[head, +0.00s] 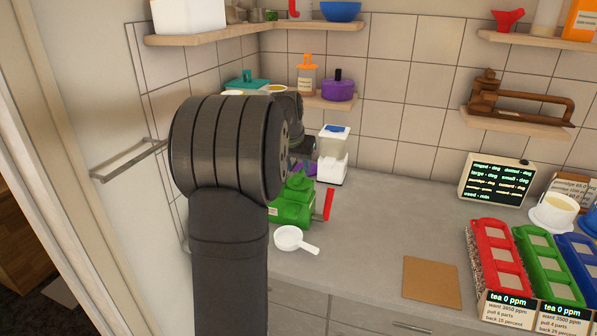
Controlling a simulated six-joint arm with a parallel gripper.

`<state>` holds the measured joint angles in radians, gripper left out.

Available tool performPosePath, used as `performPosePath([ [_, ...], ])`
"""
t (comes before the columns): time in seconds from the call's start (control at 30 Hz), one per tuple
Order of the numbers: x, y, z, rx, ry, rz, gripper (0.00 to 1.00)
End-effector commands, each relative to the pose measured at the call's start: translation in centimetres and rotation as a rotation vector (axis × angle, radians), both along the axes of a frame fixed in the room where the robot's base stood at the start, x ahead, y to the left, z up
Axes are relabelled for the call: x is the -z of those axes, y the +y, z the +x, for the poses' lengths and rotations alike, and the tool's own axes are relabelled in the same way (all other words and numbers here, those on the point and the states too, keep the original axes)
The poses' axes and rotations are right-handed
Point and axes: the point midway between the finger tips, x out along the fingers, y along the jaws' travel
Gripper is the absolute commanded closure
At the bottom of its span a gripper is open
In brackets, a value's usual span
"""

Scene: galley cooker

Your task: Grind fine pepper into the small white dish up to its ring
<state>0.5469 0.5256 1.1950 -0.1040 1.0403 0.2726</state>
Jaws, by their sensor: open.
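A small white dish (289,237) with a short handle pointing right stands on the grey counter. I cannot make out a ring or any pepper in it. Just behind it stands a green device (292,206) with a red upright part (328,204) at its right, partly hidden by my arm. I cannot tell whether it is the grinder. Behind it is a white device (332,169) with a clear, blue-topped upper part. My dark arm rises in front, and its far links reach over the back-left counter. My gripper's fingers are hidden behind the arm.
A brown board (431,282) lies at the counter's front. A dark display (496,179) stands at the back. Shelves overhang the left corner. The middle counter is clear.

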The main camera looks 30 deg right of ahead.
Motion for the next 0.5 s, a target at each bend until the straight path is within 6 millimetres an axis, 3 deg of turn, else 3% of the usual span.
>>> performPosePath([
  [0.2,2.4,-0.7,0.7,0.0,0.0,0.0,0.59],
  [0.5,2.8,-0.8,0.8,0.0,0.0,0.0,0.59],
])
